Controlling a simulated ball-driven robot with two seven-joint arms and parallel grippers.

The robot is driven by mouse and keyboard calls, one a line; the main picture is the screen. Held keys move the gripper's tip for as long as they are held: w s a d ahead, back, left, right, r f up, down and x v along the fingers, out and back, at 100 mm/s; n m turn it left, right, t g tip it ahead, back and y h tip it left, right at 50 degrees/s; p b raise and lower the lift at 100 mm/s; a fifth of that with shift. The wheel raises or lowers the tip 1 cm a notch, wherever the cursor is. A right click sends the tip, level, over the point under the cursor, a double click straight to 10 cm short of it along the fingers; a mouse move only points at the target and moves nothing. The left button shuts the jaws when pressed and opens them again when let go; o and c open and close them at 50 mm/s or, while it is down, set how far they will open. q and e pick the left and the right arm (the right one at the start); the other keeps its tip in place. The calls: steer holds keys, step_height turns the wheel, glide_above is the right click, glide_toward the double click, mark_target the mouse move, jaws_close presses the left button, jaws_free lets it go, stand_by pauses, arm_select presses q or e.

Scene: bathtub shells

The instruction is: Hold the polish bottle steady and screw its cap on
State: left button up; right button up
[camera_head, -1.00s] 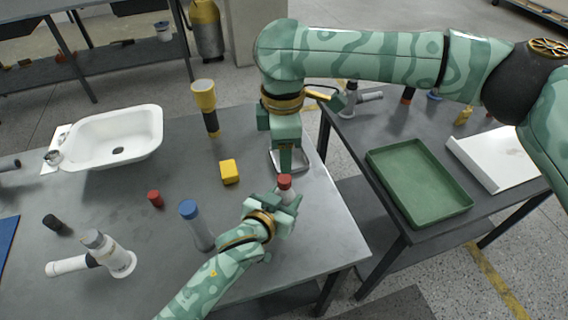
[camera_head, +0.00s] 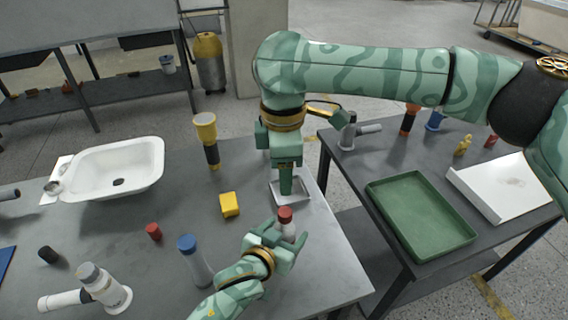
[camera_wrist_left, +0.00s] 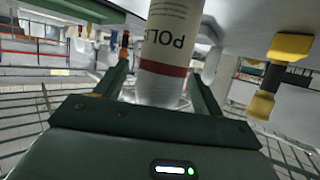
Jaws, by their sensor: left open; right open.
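The polish bottle (camera_head: 288,229) stands upright near the right end of the grey table, with a red cap (camera_head: 286,213) on top. How tightly the cap sits cannot be told. My left gripper (camera_head: 283,236) is open, its fingers on either side of the bottle. In the left wrist view the bottle (camera_wrist_left: 172,40) shows part of its label and a red band, with gaps to both fingers. My right gripper (camera_head: 286,190) points down just above and behind the cap, apart from it; its jaws are open and empty.
A small shallow dish (camera_head: 304,198) lies behind the bottle. A yellow block (camera_head: 229,205), a blue-capped bottle (camera_head: 195,262), a red cap-like piece (camera_head: 153,232) and a yellow-black flashlight (camera_head: 206,135) stand to the left. A white basin (camera_head: 140,180) is farther left. A green tray (camera_head: 440,235) lies on the right table.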

arm_select(q)
steer(key=p+v, duration=0.4)
steer(key=v, duration=1.2)
steer(key=shift+a, duration=0.15)
steer(key=shift+s, duration=0.1)
